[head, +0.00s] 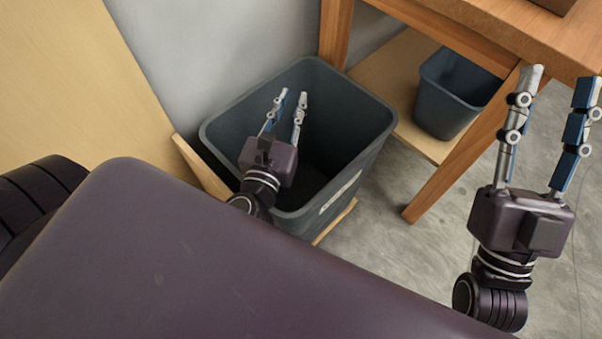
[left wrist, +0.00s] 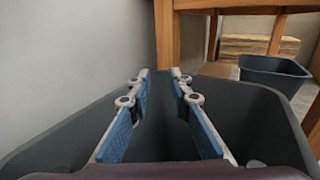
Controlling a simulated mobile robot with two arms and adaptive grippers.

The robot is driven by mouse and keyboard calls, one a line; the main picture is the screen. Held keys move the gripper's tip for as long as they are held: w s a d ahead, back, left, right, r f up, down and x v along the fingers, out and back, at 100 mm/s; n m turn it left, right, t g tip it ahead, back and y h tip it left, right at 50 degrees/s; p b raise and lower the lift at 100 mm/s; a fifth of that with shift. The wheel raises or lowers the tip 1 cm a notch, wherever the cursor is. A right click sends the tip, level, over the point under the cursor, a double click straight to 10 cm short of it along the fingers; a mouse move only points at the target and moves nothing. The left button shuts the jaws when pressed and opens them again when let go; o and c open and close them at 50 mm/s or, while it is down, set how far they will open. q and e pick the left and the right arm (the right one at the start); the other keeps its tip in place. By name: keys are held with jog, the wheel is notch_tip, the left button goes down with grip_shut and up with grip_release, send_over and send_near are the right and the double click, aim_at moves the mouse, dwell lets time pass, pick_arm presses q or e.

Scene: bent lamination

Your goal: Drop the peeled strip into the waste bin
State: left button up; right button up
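The large dark grey waste bin (head: 350,115) stands open at the centre of the head view, with a pale label on its front. It fills the lower left wrist view (left wrist: 265,115). My left gripper (head: 293,95) is over the bin's opening, fingers apart, with nothing visible between them; its open fingers also show in the left wrist view (left wrist: 159,73). I cannot make out the peeled strip. A small pale patch at the lower right of the left wrist view is too unclear to identify. My right gripper (head: 560,78) is open and empty, right of the bin.
A wooden table (head: 490,32) stands at the back right. A smaller grey bin (head: 445,98) sits on its low shelf. A light wood panel (head: 65,80) leans at the left by the grey wall. The concrete floor (head: 400,250) is clear between bin and right gripper.

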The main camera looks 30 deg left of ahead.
pick_arm(q)
jog(key=s+d, duration=0.2)
jog(key=s, duration=0.9)
jog(key=shift+s, duration=0.2)
jog(key=shift+d, duration=0.1)
